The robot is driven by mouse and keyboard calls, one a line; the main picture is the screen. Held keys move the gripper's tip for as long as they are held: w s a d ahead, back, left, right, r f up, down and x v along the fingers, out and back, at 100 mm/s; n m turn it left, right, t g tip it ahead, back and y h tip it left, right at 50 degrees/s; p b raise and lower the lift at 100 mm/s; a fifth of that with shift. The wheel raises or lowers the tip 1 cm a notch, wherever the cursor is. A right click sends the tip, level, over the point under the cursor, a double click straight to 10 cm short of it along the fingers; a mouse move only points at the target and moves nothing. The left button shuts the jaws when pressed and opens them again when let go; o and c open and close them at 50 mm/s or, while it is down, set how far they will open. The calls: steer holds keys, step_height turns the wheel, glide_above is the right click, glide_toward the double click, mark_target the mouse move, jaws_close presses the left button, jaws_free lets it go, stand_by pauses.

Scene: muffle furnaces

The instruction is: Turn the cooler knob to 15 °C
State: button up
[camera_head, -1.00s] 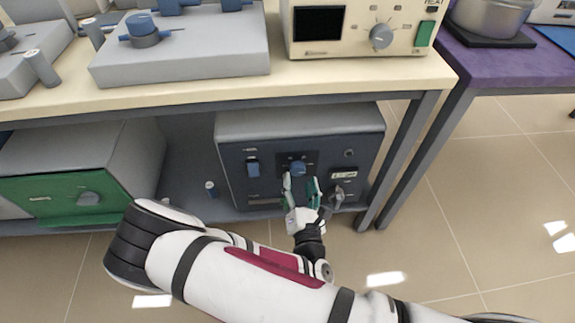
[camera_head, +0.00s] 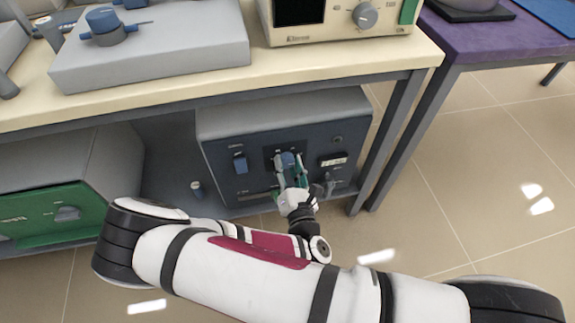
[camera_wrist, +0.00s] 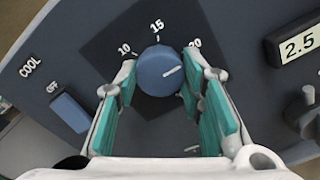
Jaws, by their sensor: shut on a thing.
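The cooler (camera_head: 219,175) is a grey box with a dark blue front on the lower shelf. Its round blue knob (camera_wrist: 158,82) sits on a dark square plate, and it also shows in the head view (camera_head: 288,159). The labels 10, 15 and 20 stand around it, with 15 at the top in the wrist view. The knob's white line points right and slightly up, to the 20 side, clear of 15. My gripper (camera_wrist: 160,72) is shut on the knob, one green-padded finger at each side. The right finger partly covers the 20.
A blue switch (camera_wrist: 69,112) marked COOL and OFF is left of the knob. A display reading 2.5 (camera_wrist: 299,43) is to its right. The tabletop (camera_head: 150,103) overhangs the cooler, and a table leg (camera_head: 385,140) stands close to its right.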

steer(key=shift+n+p, duration=0.3)
steer(key=shift+p, duration=0.2)
steer(key=n+p, duration=0.2)
steer(key=shift+d+r+p, duration=0.1)
steer(key=shift+r+p, duration=0.05)
steer(key=shift+p, duration=0.15)
steer(key=n+p, duration=0.2)
steer(key=shift+s+n+p, duration=0.1)
steer(key=shift+n+p, duration=0.2)
steer(key=n+p, duration=0.2)
steer(key=n, duration=0.1)
steer(key=shift+n+p, duration=0.7)
steer(key=shift+n, duration=1.1)
steer(key=shift+f, duration=0.2)
steer(key=o, duration=1.1)
steer(key=shift+o, duration=0.2)
